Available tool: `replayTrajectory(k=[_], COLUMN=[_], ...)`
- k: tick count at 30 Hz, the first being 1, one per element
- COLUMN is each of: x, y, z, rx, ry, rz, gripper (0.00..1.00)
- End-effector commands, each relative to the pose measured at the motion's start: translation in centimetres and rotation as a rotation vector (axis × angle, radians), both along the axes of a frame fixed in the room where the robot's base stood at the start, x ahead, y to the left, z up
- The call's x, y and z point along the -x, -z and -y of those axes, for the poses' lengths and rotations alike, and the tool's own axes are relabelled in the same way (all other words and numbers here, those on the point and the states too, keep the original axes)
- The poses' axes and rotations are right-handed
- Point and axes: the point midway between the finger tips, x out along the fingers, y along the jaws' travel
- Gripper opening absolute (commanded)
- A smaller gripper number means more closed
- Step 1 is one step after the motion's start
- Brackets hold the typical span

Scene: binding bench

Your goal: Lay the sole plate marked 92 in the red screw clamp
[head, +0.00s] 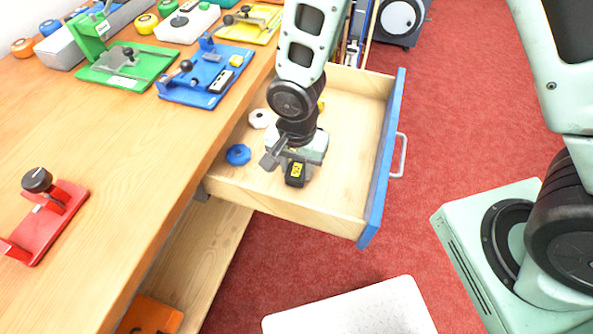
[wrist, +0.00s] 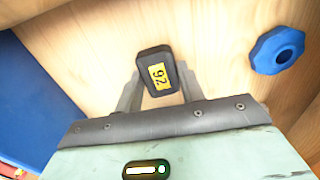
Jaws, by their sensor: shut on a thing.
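The sole plate marked 92 (head: 296,173) is a small black block with a yellow label. In the wrist view the plate (wrist: 158,75) sits between the fingertips of my gripper (wrist: 157,92), which is shut on it. In the head view my gripper (head: 290,160) is over the open drawer; I cannot tell whether the plate touches the drawer floor. The red screw clamp (head: 55,215) with a black knob stands on the bench at the left, partly cut off by the picture edge.
The drawer (head: 345,130) has a blue front and holds a blue knob (head: 238,154), a white knob (head: 260,118) and a yellow thing. Green (head: 130,65) and blue (head: 205,80) fixtures stand at the back of the bench. The bench middle (head: 130,150) is clear.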

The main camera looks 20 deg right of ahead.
Motion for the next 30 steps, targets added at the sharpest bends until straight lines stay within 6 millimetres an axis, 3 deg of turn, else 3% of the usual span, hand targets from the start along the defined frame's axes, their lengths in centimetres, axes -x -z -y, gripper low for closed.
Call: replayTrajectory(k=[30], x=[0.0], y=[-5.1], z=[0.0], rx=[0.000], ry=[-0.001], rz=[0.000], gripper=[0.22])
